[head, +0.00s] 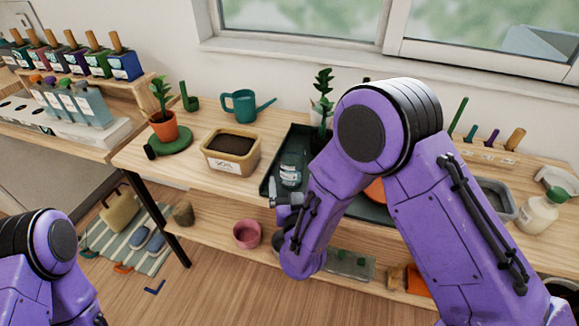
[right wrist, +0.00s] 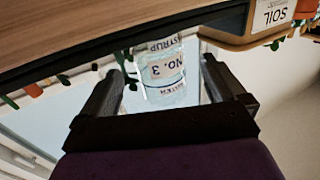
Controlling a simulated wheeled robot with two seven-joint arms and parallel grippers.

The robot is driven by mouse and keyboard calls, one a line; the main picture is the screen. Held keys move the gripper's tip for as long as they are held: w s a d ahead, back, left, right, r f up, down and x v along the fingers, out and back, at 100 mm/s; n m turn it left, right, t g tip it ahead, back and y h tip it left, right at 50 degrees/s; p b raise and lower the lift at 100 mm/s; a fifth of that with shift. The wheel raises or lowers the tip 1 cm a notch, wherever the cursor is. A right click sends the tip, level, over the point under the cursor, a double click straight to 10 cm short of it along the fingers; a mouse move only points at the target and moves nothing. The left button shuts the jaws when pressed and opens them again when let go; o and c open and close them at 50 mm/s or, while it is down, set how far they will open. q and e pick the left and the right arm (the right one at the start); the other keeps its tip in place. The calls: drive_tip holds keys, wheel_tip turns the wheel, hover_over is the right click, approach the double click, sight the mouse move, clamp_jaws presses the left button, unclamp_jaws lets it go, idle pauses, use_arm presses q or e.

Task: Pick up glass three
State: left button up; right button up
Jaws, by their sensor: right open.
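Glass three is a clear glass with a "NO. 3" label; in the right wrist view, which is upside down, the glass (right wrist: 163,72) shows between my two fingers. In the head view the glass (head: 290,173) stands in the dark tray (head: 271,176) on the wooden bench. My right gripper (head: 284,201) is at the front edge of the tray, just in front of the glass. It is open in the right wrist view (right wrist: 160,82), one finger on each side of the glass, with no contact visible. My left gripper is out of view.
A soil box (head: 231,152) stands left of the tray. A potted plant (head: 164,126) and a green watering can (head: 244,106) stand farther left and back. My right arm hides much of the tray. A white bottle (head: 540,213) is at the right.

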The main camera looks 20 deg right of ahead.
sight(292, 176)
drive_tip(key=w, duration=0.2)
drive_tip(key=w+d+p, duration=0.1)
drive_tip(key=w, duration=0.3)
drive_tip(key=shift+d+f, duration=0.15)
drive_tip(key=shift+d, duration=0.1)
drive_tip(key=c, duration=1.2)
drive_tip(key=shift+c, duration=0.2)
